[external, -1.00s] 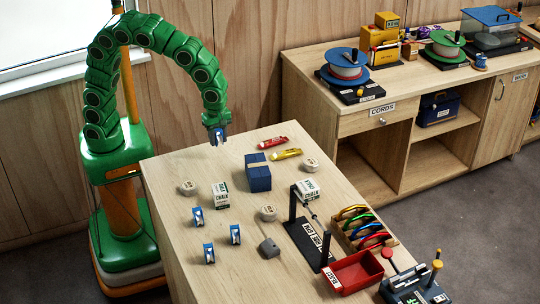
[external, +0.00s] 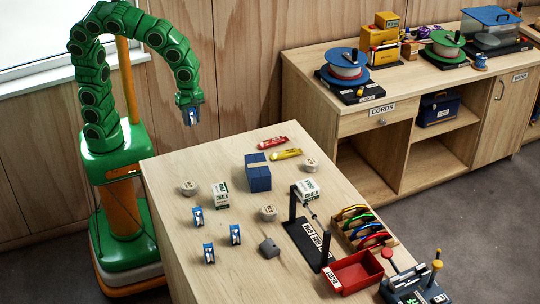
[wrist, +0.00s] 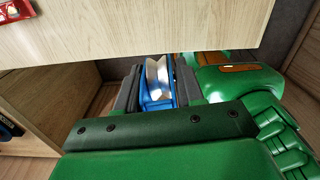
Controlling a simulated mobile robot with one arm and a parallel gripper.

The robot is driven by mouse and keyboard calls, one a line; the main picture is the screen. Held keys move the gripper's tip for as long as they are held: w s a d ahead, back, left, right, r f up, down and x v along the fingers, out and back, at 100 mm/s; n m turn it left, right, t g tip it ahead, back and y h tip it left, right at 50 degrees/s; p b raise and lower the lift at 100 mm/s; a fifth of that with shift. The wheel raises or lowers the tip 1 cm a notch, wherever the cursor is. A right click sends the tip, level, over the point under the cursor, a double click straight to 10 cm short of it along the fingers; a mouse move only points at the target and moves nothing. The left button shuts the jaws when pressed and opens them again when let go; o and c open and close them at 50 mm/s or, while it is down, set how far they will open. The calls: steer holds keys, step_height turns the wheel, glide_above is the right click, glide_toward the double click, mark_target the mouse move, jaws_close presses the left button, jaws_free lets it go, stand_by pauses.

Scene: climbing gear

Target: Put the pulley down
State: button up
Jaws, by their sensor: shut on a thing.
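A blue pulley with a silver wheel (wrist: 157,82) is between the dark fingers of my gripper (wrist: 155,88) in the wrist view. In the external view my gripper (external: 190,108) hangs from the arched green arm, shut on the pulley (external: 190,117). It is in the air near the table's back left edge. Three similar blue pulleys stand on the table: one at the left (external: 198,217), one at the right (external: 235,234) and one in front (external: 209,253).
The wooden table (external: 185,155) has bare room at its back left. A blue box (external: 258,178), a white chalk box (external: 220,195), tape rolls (external: 188,187), a black bar stand (external: 305,240) and a red tray (external: 358,273) stand on it.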

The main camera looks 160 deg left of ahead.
steer(key=w+a+r+m, duration=0.1)
steer(key=w+a+r, duration=0.2)
steer(key=w, duration=0.3)
steer(key=w+a+r, duration=0.3)
steer(key=w+r, duration=0.1)
steer(key=w, duration=0.3)
glide_above(258, 164)
steer(key=d, duration=0.1)
steer(key=f, duration=0.5)
steer(key=s+f, duration=0.1)
steer(key=f, duration=0.1)
steer(key=shift+f, duration=0.4)
steer(key=shift+w+a+f, duration=0.2)
steer(key=shift+w+f, duration=0.1)
steer(key=shift+f, duration=0.15)
steer(key=shift+w+a+f, duration=0.15)
steer(key=shift+w+f, duration=0.1)
steer(key=shift+f, duration=0.15)
steer(key=shift+w+f, duration=0.1)
steer(key=shift+f, duration=1.5)
steer(key=o, duration=1.1)
steer(key=shift+f, duration=0.1)
